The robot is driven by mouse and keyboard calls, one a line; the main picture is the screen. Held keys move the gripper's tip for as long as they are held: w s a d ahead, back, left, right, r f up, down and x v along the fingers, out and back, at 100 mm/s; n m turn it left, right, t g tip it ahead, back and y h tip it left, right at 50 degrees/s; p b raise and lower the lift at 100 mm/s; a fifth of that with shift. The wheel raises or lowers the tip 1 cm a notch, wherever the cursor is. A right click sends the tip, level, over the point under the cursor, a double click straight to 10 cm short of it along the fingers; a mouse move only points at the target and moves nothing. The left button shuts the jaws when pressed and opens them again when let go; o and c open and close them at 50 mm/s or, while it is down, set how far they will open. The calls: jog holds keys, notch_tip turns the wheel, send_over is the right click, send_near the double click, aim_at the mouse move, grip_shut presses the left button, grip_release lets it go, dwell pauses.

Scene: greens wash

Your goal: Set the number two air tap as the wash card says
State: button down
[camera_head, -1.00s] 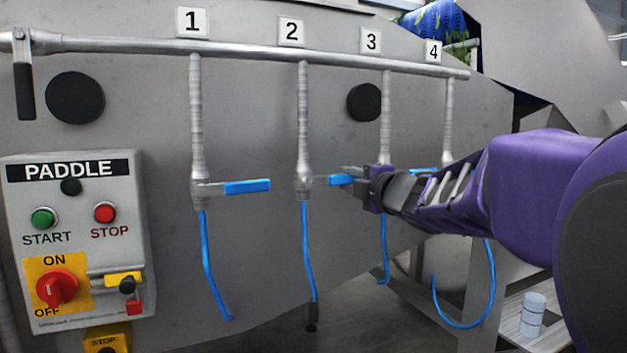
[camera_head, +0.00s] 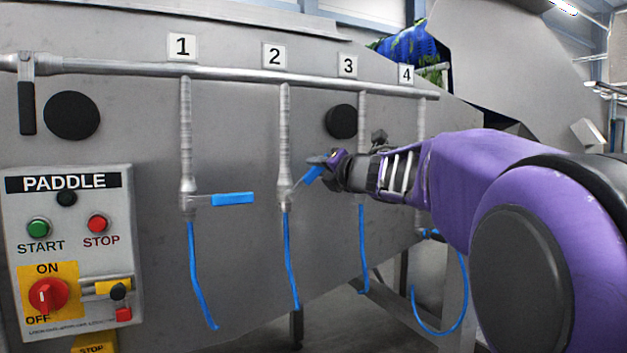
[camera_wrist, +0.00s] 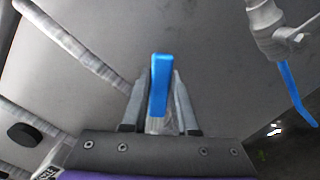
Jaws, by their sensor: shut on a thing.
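The number two air tap (camera_head: 284,192) hangs on its pipe below the label 2 (camera_head: 274,55). Its blue handle (camera_head: 311,177) slants up to the right from the valve. My gripper (camera_head: 326,165) is shut on the outer end of that handle. In the wrist view the blue handle (camera_wrist: 159,85) stands between my two fingers (camera_wrist: 158,100). The number one tap's blue handle (camera_head: 233,199) lies level, pointing right. No wash card can be made out.
The paddle control box (camera_head: 67,255) with start and stop buttons is at the left. A steel pipe (camera_head: 225,72) runs along the top. Blue hoses (camera_head: 292,262) hang under the taps. A black round cap (camera_head: 341,121) sits just above my gripper.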

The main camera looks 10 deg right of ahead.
aim_at(307, 174)
jog(key=shift+s+a+r+n+b, duration=0.15)
jog(key=shift+a+r+n, duration=0.3)
jog(key=shift+n, duration=0.4)
jog(key=shift+s+a+r+n+b, duration=0.25)
jog(key=shift+a+n, duration=0.25)
jog(key=shift+n, duration=0.3)
jog(key=shift+s+a+r+n+b, duration=0.1)
jog(key=shift+a+r+n, duration=0.35)
jog(key=shift+n, duration=0.4)
jog(key=shift+a, duration=0.1)
jog(key=c, duration=0.7)
grip_release()
jog(key=shift+f, duration=0.1)
